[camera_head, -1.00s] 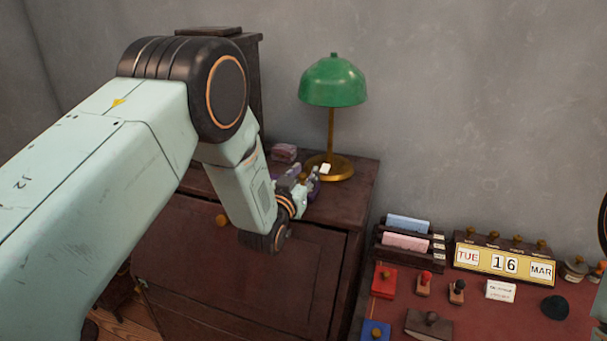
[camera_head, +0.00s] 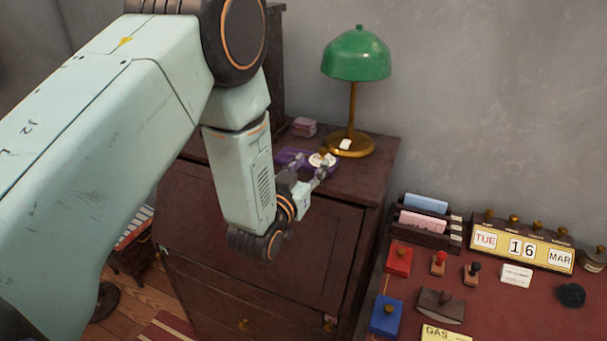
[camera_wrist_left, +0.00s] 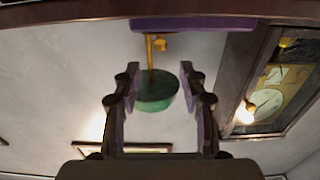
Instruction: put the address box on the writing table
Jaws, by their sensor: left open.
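A flat purple box (camera_head: 291,157) lies on top of the dark wooden cabinet (camera_head: 370,178), in front of the lamp; it is likely the address box, though no label shows. A white round part (camera_head: 322,160) shows at its right end. My left gripper (camera_head: 308,177) is open and empty at the cabinet's front edge, just in front of the purple box. The red-topped writing table (camera_head: 505,300) is at the lower right.
A green lamp (camera_head: 356,55) with a brass base stands behind the purple box. A small mauve box (camera_head: 304,127) lies at the back. The writing table holds a letter rack (camera_head: 425,220), a calendar (camera_head: 522,247), stamps and coloured boxes. Bare red surface shows toward its right.

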